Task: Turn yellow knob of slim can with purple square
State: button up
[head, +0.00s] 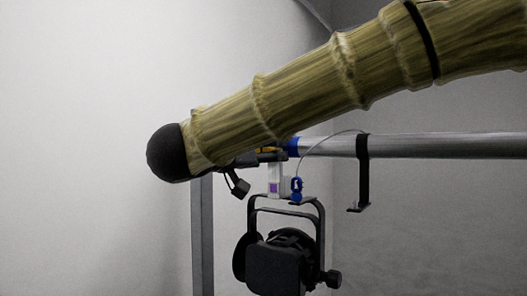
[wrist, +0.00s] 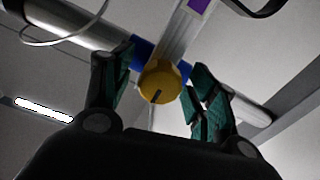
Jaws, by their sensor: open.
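The slim can (head: 285,262) hangs by its yoke under a silver pipe. Its clamp carries a small purple square (head: 273,187), which also shows in the wrist view (wrist: 198,5). The yellow knob (wrist: 160,80) of this clamp has a dark slot on its face. In the head view only a sliver of yellow shows under my arm. My gripper (wrist: 158,98) is open, with one green-padded finger on each side of the knob. The left finger is apart from the knob; the right one is close, and I cannot tell if it touches. In the head view my arm hides most of the gripper.
The silver pipe (head: 430,146) runs to the right, with a blue band by the clamp. A black strap (head: 362,170) hangs from it. A blue clip (head: 296,187) and a cable are beside the clamp. A grey post (head: 203,240) stands at left.

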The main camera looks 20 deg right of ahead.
jog(key=c, duration=1)
jog(key=shift+c, duration=0.2)
jog(key=shift+f+m+b, duration=0.1)
jog(key=shift+m+b, duration=0.2)
jog(key=shift+b, duration=0.05)
